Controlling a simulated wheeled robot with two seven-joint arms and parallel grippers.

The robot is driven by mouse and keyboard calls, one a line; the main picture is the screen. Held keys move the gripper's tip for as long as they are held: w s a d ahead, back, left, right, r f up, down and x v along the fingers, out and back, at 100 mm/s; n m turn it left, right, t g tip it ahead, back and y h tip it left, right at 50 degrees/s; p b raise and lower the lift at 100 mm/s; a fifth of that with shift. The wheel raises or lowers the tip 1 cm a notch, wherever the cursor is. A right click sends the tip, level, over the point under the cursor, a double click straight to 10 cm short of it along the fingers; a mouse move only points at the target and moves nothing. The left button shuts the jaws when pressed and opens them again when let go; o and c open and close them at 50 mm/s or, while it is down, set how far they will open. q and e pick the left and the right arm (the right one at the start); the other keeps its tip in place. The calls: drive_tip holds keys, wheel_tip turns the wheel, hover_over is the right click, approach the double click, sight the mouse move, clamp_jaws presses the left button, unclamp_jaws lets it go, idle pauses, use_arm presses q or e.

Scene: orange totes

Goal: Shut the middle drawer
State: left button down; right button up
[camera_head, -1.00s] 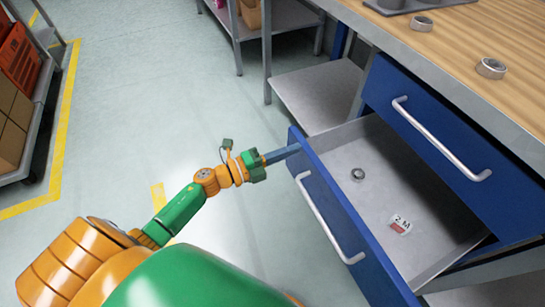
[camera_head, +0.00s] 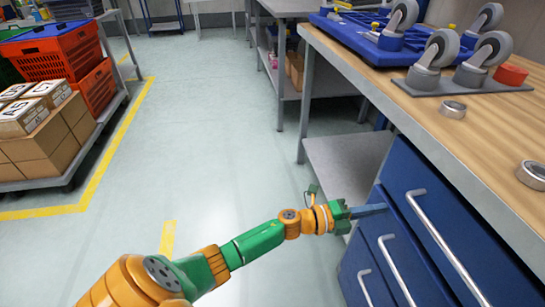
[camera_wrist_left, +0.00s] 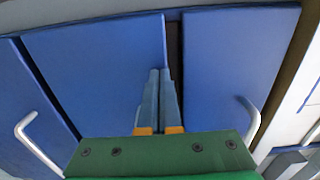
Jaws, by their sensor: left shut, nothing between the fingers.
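The blue middle drawer (camera_head: 412,250) has a pale bar handle and looks pushed in, about level with the drawers above and below. In the left wrist view its front (camera_wrist_left: 95,65) fills the middle, with a dark gap along its right edge; its handle is hidden there. My left gripper (camera_head: 384,208) is shut and empty, its fingertips at the far upper end of the middle drawer's front. Its fingers (camera_wrist_left: 160,100) lie in front of that edge in the wrist view; I cannot tell whether they touch. My right gripper is not in view.
The top drawer (camera_head: 410,170) and bottom drawer (camera_head: 355,262) look shut. The wooden bench top (camera_head: 390,105) above holds metal rings (camera_head: 453,109) and a blue wheeled part (camera_head: 375,38). A grey lower shelf (camera_head: 345,165) lies beyond the drawers.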

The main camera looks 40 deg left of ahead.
use_arm(q)
drive_tip(key=shift+w+d+r, duration=0.1)
drive_tip(key=shift+w+r, duration=0.15)
drive_tip(key=shift+r, duration=0.05)
drive_tip(key=shift+r, duration=0.2)
idle(0.3)
